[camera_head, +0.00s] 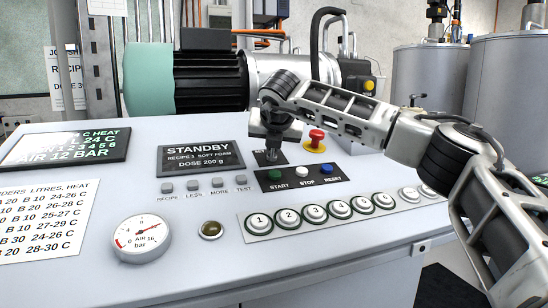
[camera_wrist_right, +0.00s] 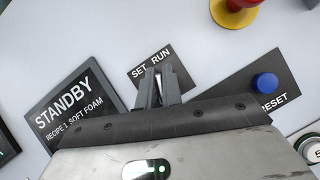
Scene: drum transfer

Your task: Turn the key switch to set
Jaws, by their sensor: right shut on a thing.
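The key switch plate (camera_head: 262,158) is a small dark label on the console, right of the display. In the right wrist view the plate (camera_wrist_right: 138,76) reads SET on the left and RUN on the right. My right gripper (camera_head: 273,152) points down over this plate. In the right wrist view its two fingers (camera_wrist_right: 160,88) are close together at the switch, shut on the key. The key is mostly hidden between the fingers, so its angle cannot be told. My left gripper is not in view.
The display (camera_head: 201,157) reads STANDBY. A red emergency button (camera_head: 317,136) on a yellow base stands just behind and right of the gripper. In front lie the START, STOP and RESET panel (camera_head: 320,179) and a row of numbered buttons (camera_head: 287,219). A gauge (camera_head: 141,238) is front left.

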